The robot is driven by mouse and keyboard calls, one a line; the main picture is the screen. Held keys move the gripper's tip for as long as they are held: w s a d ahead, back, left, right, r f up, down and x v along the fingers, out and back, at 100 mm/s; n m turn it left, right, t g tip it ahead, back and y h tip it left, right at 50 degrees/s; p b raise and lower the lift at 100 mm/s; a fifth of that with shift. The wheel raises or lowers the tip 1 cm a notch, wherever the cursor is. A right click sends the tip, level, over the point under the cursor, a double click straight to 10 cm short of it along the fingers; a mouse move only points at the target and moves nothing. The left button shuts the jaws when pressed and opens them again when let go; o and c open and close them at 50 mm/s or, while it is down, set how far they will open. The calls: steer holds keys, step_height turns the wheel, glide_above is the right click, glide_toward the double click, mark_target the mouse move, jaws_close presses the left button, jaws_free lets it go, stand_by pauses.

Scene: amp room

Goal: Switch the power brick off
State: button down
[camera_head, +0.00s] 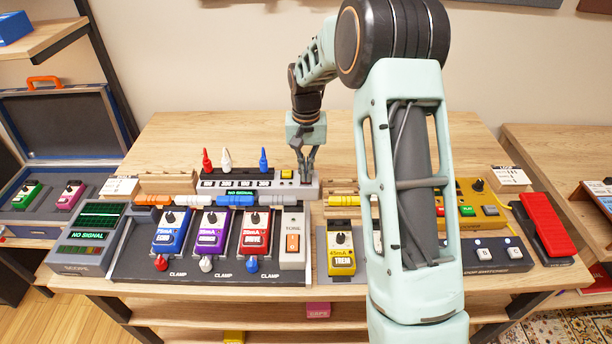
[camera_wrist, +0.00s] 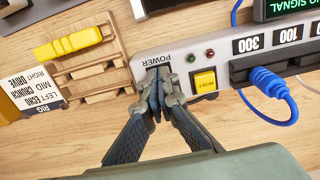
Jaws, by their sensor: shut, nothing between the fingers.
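The power brick (camera_head: 250,183) is a long grey box behind the pedal row, with numbered outlets along its front. My gripper (camera_head: 306,182) points down at the brick's right end. In the wrist view the fingertips (camera_wrist: 157,82) are together and empty, right at the POWER label. They hide the switch there, so its position and any contact cannot be told.
A wooden rack with a yellow bar (camera_wrist: 68,44) stands next to the brick's end. Pedals, including a red one (camera_head: 255,232) and a yellow one (camera_head: 341,247), stand in front. A "NO SIGNAL" scope (camera_head: 87,237) sits at left.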

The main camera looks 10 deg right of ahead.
steer(key=shift+r+p, duration=2.35)
steer(key=shift+r, duration=1.05)
